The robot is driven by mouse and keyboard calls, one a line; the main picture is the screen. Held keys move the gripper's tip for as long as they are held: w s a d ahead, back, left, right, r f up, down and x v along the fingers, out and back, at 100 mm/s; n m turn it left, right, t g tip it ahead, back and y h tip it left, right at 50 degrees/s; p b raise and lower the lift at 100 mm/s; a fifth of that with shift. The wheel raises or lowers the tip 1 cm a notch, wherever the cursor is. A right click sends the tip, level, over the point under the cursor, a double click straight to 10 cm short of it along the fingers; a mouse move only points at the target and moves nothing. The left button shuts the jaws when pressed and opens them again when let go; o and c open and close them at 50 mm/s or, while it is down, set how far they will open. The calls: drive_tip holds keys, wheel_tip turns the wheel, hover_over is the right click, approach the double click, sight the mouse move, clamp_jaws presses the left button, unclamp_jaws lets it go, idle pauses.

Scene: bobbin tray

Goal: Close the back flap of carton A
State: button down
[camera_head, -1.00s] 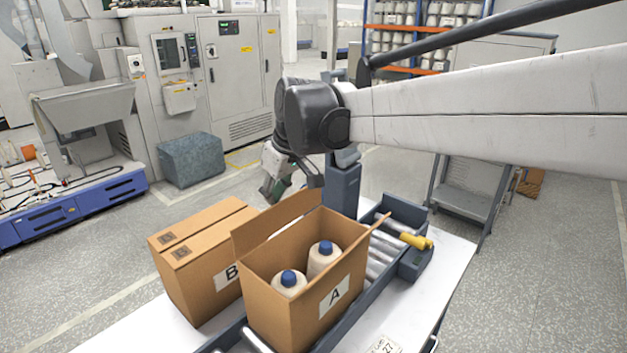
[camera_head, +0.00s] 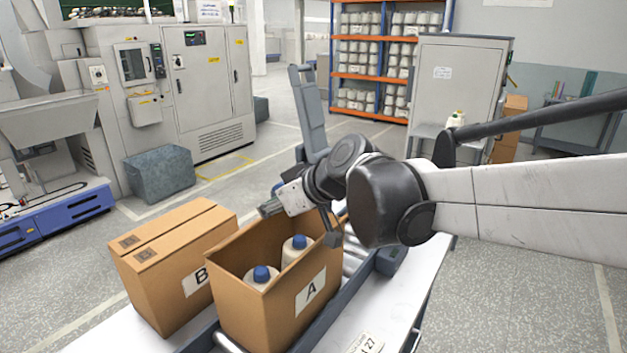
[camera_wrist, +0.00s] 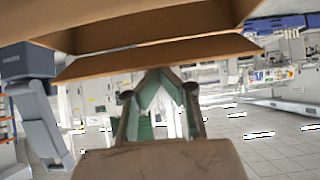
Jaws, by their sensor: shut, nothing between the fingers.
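Carton A (camera_head: 258,313) is an open brown box with an "A" label, standing on the roller conveyor. Two pale bobbins with blue caps (camera_head: 262,274) stand inside it. Its back flap (camera_head: 250,241) appears to stand up along the far side, its right part hidden by my arm. My gripper (camera_head: 268,208) is at the top edge of that far side, fingers pointing left. In the wrist view my gripper (camera_wrist: 158,76) has its green fingertips together and empty, close below a brown cardboard panel (camera_wrist: 160,57). Whether they touch it I cannot tell.
Closed carton B (camera_head: 175,285) stands just left of carton A. A dark grey upright post (camera_head: 313,115) rises behind my wrist. The roller conveyor (camera_head: 352,258) continues to the right of carton A on the white table (camera_head: 412,300).

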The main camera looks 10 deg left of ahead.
drive_tip(key=shift+s+d+f+y+b, duration=0.15)
drive_tip(key=shift+s+d+f+b, duration=0.1)
drive_tip(key=shift+d+f+b, duration=0.45)
drive_tip(key=shift+s+d+f+y+b, duration=0.2)
drive_tip(key=shift+d+f+b, duration=0.15)
drive_tip(key=shift+f, duration=0.65)
